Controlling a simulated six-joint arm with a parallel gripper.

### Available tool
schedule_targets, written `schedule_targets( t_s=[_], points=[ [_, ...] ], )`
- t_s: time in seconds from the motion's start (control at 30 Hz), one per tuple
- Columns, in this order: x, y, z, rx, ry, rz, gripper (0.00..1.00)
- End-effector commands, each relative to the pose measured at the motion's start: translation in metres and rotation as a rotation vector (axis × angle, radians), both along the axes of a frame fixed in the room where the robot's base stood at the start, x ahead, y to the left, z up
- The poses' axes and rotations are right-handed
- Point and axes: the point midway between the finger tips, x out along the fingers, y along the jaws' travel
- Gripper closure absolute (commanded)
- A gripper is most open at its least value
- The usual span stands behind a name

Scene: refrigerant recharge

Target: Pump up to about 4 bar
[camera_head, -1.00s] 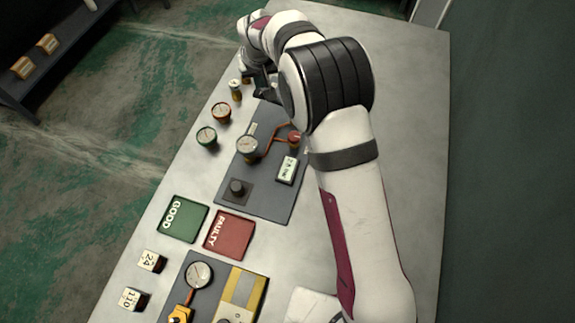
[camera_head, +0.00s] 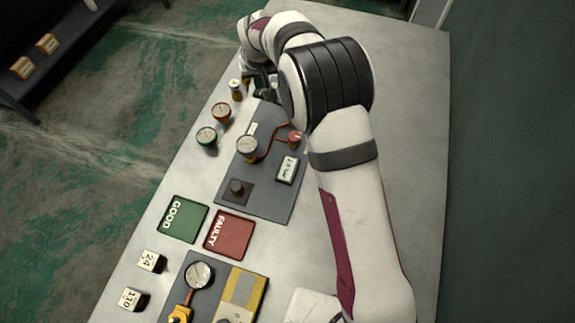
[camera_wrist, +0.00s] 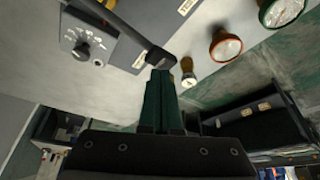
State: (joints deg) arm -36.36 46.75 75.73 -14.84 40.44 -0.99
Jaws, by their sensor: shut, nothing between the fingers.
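My gripper (camera_wrist: 160,78) is shut and empty, with its dark green fingers together. In the wrist view its tips are at the end of a black lever (camera_wrist: 135,32); I cannot tell whether they touch it. In the head view my gripper (camera_head: 264,88) is partly hidden by my arm, beyond the far end of a grey panel (camera_head: 265,197). The panel carries a round gauge (camera_head: 247,146), a red knob (camera_head: 294,137) with a copper-coloured pipe, and a small display (camera_head: 287,169). The gauge needle and display figures are too small to read.
Loose orange (camera_head: 221,112) and green (camera_head: 206,137) gauges and a small brass one (camera_head: 236,90) stand left of the panel. Green GOOD (camera_head: 182,219) and red FAULTY (camera_head: 229,235) pads lie nearer. A box with a dial (camera_wrist: 88,42) shows in the wrist view.

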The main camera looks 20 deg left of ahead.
Motion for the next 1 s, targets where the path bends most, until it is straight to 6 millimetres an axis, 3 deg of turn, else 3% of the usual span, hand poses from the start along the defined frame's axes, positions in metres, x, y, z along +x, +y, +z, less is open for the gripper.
schedule_targets(
  t_s=[0.13, 1.0],
  points=[
    [0.000, 0.000, -0.010, 0.000, 0.000, 0.000, 1.00],
    [0.000, 0.000, -0.030, -0.002, 0.001, 0.000, 1.00]
  ],
)
